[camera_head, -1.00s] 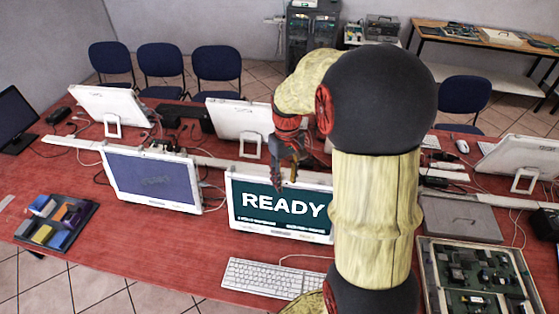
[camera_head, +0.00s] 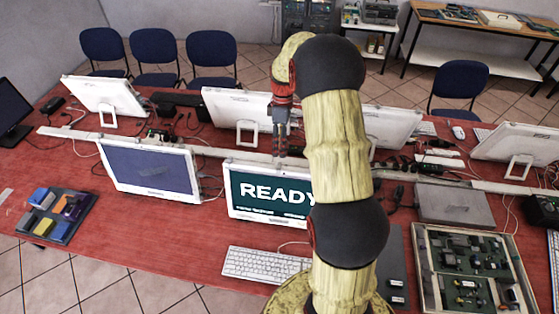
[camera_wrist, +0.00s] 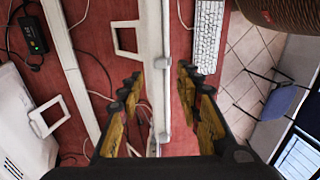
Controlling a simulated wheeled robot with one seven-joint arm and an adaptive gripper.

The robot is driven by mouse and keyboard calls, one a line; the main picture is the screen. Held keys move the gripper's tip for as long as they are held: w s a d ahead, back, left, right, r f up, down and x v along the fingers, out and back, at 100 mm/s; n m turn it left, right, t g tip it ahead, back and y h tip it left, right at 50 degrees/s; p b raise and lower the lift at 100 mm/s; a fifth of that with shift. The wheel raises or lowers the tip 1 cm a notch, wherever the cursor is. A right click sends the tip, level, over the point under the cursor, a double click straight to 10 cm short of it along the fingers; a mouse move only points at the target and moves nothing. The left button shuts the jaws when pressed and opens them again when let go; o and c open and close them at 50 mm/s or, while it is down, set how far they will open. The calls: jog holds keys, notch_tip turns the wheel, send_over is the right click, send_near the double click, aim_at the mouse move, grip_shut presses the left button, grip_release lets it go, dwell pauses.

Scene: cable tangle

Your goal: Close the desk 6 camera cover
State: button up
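A white monitor (camera_head: 232,210) with a lit "READY" screen stands on the red table in the head view. My gripper (camera_head: 281,158) hangs pointing down at its top edge, beside my arm. In the wrist view the monitor's narrow white top edge (camera_wrist: 151,28) runs top to bottom between my fingers (camera_wrist: 160,98). The fingers are apart, one on each side of the edge, with nothing held between them.
A keyboard (camera_head: 264,264) lies in front of the monitor. A dark-screened monitor (camera_head: 150,168) stands to the left, and a white monitor (camera_head: 238,108) stands behind. Loose cables lie between the rows. An open electronics case (camera_head: 470,268) is at the right.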

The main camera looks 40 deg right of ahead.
aim_at(280, 164)
jog(key=x, duration=0.6)
jog(key=shift+a+f, duration=0.1)
jog(key=shift+f, duration=0.25)
jog(key=shift+s, duration=0.1)
jog(key=shift+c, duration=0.8)
jog(key=c, duration=0.7)
grip_shut()
